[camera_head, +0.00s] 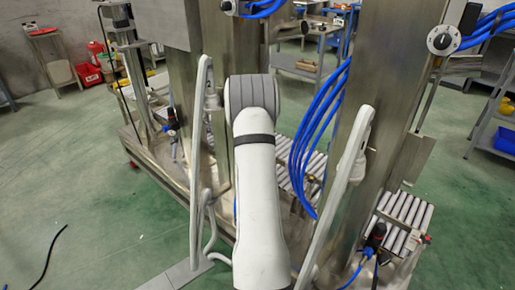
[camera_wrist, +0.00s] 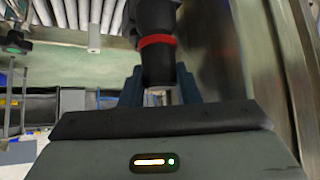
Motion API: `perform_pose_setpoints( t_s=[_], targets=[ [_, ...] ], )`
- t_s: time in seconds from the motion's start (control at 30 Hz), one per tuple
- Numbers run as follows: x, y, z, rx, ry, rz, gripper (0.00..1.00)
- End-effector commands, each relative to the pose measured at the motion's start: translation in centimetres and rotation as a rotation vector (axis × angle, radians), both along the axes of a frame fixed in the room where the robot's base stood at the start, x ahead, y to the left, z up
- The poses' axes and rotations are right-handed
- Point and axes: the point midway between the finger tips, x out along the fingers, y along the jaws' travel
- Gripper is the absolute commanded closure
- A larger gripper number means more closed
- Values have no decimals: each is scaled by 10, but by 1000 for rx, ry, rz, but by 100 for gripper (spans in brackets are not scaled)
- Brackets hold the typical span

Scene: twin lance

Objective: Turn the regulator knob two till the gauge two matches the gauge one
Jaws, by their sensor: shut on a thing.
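In the wrist view, my gripper (camera_wrist: 158,82) is shut on a black regulator knob (camera_wrist: 156,67), with one bluish finger on each side. A red ring (camera_wrist: 157,40) circles the black body just above the knob in the picture. In the head view, a dark regulator (camera_head: 375,238) with a red part is at the lower right, and another dark regulator (camera_head: 172,119) is at the left column. My white arm fills the middle and hides my gripper there. I cannot tell which regulator I hold from the head view. No gauge face is readable in either view.
Steel columns (camera_head: 372,110) rise close to my arm. Blue hoses (camera_head: 315,135) hang in the middle, and roller conveyors (camera_head: 400,215) lie low behind. In the wrist view, a metal wall (camera_wrist: 262,75) stands close at right, with rollers (camera_wrist: 80,13) at upper left. Green floor is open at left.

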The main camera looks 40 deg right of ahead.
Motion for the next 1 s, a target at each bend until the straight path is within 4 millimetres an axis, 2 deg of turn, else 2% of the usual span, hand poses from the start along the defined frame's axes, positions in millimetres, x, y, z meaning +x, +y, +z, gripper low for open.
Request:
perform_pose_setpoints(
  t_s=[0.03, 0.77, 0.8, 0.9, 1.0],
  targets=[
    [1, -2, 8, -6, -3, -12, 94],
    [0, -2, 3, -10, -3, -51, 94],
    [0, -2, 3, -10, -3, -51, 70],
    [0, -2, 2, -8, -2, -51, 62],
    [0, -1, 2, -7, -1, -51, 62]
  ],
)
